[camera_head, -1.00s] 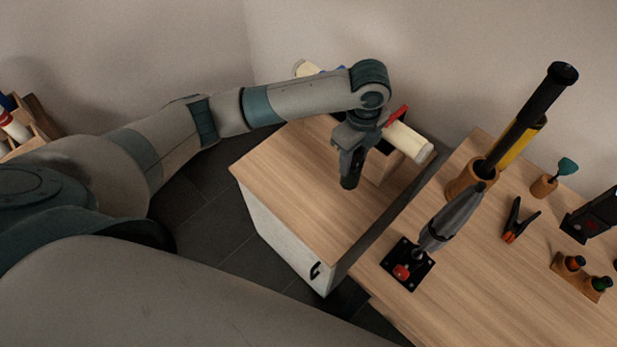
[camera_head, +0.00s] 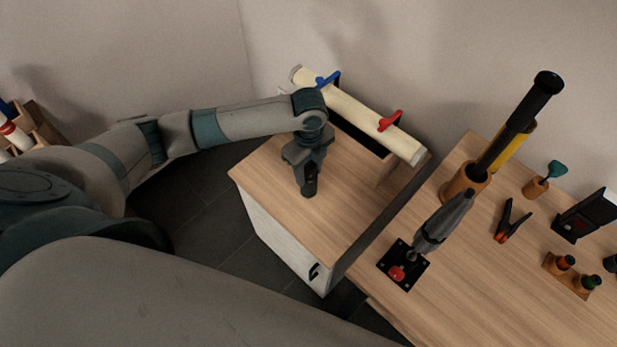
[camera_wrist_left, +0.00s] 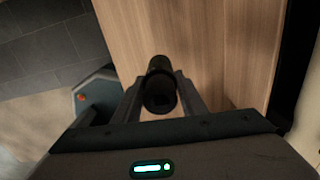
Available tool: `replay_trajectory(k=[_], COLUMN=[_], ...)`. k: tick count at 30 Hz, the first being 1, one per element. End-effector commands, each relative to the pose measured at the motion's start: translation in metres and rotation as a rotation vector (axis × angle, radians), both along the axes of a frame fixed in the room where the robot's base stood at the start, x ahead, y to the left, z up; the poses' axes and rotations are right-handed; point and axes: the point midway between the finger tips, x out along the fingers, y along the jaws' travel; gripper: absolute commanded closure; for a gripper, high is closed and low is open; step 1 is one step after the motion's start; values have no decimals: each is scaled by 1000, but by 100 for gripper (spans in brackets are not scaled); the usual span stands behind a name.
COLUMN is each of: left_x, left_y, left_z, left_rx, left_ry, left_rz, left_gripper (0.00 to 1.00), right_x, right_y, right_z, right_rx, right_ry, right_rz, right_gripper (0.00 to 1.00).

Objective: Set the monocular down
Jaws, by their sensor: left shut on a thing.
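The monocular (camera_wrist_left: 160,85) is a short black tube between the fingers of my left gripper (camera_head: 308,180). In the left wrist view, both fingers close on its sides and its round end faces the camera. In the head view, the monocular (camera_head: 309,187) shows as a dark end below the fingertips, over the wooden top of the low cabinet (camera_head: 345,225). I cannot tell whether it touches the top.
A cream tube (camera_head: 355,112) with blue and red clamps lies along the cabinet's back. The cabinet's front top is clear.

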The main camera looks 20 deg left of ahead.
Motion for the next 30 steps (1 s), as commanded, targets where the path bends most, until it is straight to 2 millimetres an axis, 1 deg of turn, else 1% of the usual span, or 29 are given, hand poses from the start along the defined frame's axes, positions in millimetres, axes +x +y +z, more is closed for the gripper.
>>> replay_trajectory(k=[4,9,13,25,26,27,28,30], left_x=[0,-1,0,0,0,0,0,0], left_y=[0,0,0,0,0,0,0,0], left_z=[-6,-27,-38,-42,-43,-42,-42,-42], left_rx=[-1,1,1,1,0,0,0,0], left_ry=[0,3,1,-1,0,0,0,0], left_rz=[0,2,0,0,0,-1,-1,0], left_gripper=[100,100,100,100,60,50,43,43], right_x=[0,-2,-3,-3,-3,-3,-3,-3], right_y=[0,0,0,0,0,0,0,0], right_z=[3,8,10,9,9,9,9,9], right_rx=[0,-1,-1,-1,-1,-1,-1,-1], right_ry=[0,6,7,7,7,7,7,6], right_rz=[0,0,-1,-1,-1,-1,-1,0], right_gripper=[41,41,41,41,41,41,41,41])
